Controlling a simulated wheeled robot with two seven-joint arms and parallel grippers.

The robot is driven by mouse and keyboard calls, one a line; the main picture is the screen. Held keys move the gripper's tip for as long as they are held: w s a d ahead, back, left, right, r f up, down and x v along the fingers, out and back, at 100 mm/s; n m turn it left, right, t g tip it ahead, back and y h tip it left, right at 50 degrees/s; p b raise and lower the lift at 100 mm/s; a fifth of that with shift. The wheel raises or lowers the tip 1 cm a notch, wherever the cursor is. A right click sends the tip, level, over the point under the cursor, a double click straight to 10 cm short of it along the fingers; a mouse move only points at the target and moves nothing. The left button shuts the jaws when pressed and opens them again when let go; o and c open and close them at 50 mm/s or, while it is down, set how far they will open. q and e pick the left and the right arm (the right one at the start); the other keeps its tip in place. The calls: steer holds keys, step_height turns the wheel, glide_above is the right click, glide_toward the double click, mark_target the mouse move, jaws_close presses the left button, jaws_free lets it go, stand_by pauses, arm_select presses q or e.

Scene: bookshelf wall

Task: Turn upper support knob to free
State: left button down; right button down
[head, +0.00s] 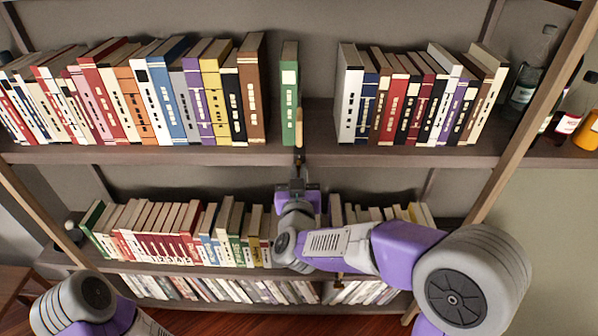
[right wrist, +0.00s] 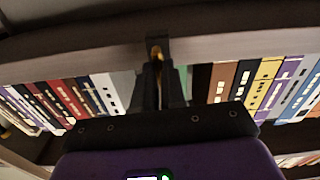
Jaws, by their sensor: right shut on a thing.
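The upper support knob shows in the head view as a small tan upright piece (head: 298,127) at the front edge of the upper shelf, in front of a lone green book (head: 289,78). In the right wrist view the knob (right wrist: 156,53) is a brass-coloured piece by a dark bracket on the shelf edge. My right gripper (head: 299,158) reaches up to it from below. In the right wrist view its dark fingers (right wrist: 158,78) are close together around the knob and hide part of it. My left gripper is out of view; only part of my left arm shows at bottom left.
The upper shelf (head: 320,148) holds a long row of books on the left and a shorter row on the right, with gaps beside the green book. Bottles (head: 530,72) stand at the far right. The lower shelf (head: 180,268) with more books lies behind my right arm.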

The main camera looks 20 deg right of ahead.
steer(key=shift+a+f+n+p, duration=0.1)
steer(key=shift+n+p, duration=3.75)
steer(key=shift+n, duration=0.45)
steer(key=shift+a+f+n+p, duration=0.1)
steer(key=shift+n+p, duration=3.75)
steer(key=shift+n, duration=0.45)
steer(key=c, duration=1.2)
jaws_free()
